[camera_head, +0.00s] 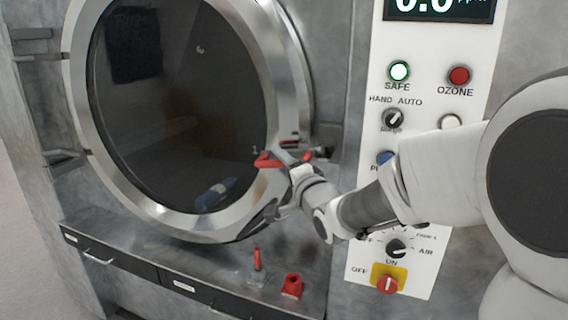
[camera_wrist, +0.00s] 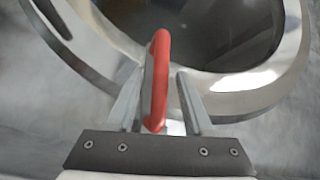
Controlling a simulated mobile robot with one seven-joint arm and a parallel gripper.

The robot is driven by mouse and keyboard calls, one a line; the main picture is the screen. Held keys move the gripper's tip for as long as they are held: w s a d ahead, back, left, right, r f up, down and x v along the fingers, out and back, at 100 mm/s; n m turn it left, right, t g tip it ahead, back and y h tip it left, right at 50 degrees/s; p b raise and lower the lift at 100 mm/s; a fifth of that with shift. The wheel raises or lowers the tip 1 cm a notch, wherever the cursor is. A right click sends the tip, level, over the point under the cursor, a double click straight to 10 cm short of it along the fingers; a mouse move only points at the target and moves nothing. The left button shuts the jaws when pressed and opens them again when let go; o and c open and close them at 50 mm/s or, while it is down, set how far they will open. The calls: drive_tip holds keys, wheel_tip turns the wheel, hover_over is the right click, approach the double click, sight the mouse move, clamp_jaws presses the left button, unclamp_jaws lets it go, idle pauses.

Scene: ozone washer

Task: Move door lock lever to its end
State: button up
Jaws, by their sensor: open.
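The door lock lever is a red handle (camera_head: 268,160) at the lower right rim of the round washer door (camera_head: 72,110). In the wrist view the red lever (camera_wrist: 158,75) stands upright between the two fingers of my gripper (camera_wrist: 160,95). My gripper (camera_head: 283,158) is open at the lever in the head view. Part of the lever is hidden behind my gripper there.
A white control panel (camera_head: 365,215) with lamps and knobs is right of the door, partly behind my arm. A ledge (camera_head: 150,245) below the door bears a small red upright lever (camera_head: 257,259) and a red knob-like part (camera_head: 292,286). Hinges are on the left.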

clamp_jaws()
idle(1.4)
